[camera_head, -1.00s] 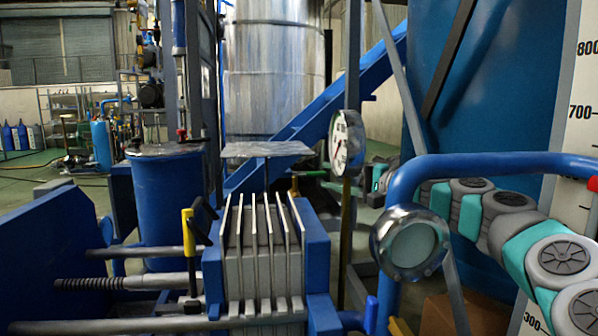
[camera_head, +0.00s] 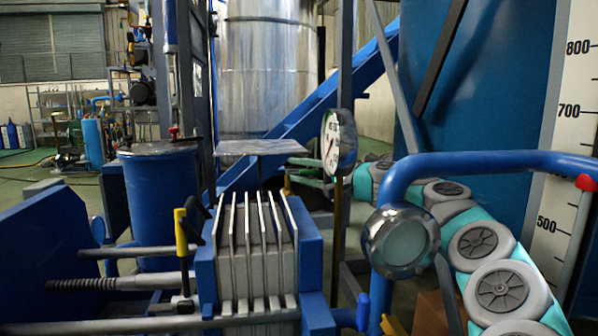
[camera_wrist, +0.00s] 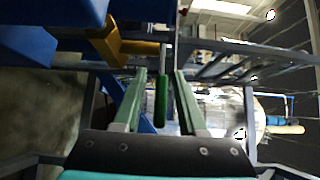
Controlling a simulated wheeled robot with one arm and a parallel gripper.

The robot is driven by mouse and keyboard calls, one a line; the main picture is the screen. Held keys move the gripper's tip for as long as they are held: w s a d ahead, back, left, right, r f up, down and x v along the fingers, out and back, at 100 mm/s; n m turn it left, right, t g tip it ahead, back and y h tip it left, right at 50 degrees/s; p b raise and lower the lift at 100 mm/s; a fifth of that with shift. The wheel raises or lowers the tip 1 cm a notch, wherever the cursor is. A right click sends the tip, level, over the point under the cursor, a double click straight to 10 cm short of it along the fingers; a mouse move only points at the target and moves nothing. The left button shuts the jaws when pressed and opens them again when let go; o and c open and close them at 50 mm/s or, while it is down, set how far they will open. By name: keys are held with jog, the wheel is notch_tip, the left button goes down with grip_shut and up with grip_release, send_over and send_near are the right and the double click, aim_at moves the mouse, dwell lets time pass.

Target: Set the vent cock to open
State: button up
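A green-sleeved lever (camera_wrist: 161,100) on a thin metal rod shows in the wrist view, pointing toward the camera. A brass fitting (camera_wrist: 115,42) lies beside its far end; this looks like the vent cock, though the joint between them is hard to make out. My gripper (camera_wrist: 160,72) has its two pale green fingers apart, one on each side of the lever, with visible gaps. In the head view my gripper (camera_head: 303,172) is small, behind the round gauge, close to a brass part (camera_head: 288,184). The lever itself cannot be made out there.
A round dial gauge (camera_head: 338,142) and a flat plate (camera_head: 262,147) stand near my gripper. A blue curved pipe (camera_head: 480,162) passes close to my arm. A filter press (camera_head: 257,255) with a yellow-and-black handle (camera_head: 181,240) fills the front. A large blue tank (camera_head: 490,90) stands right.

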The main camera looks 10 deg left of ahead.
grip_shut()
dwell(1.2)
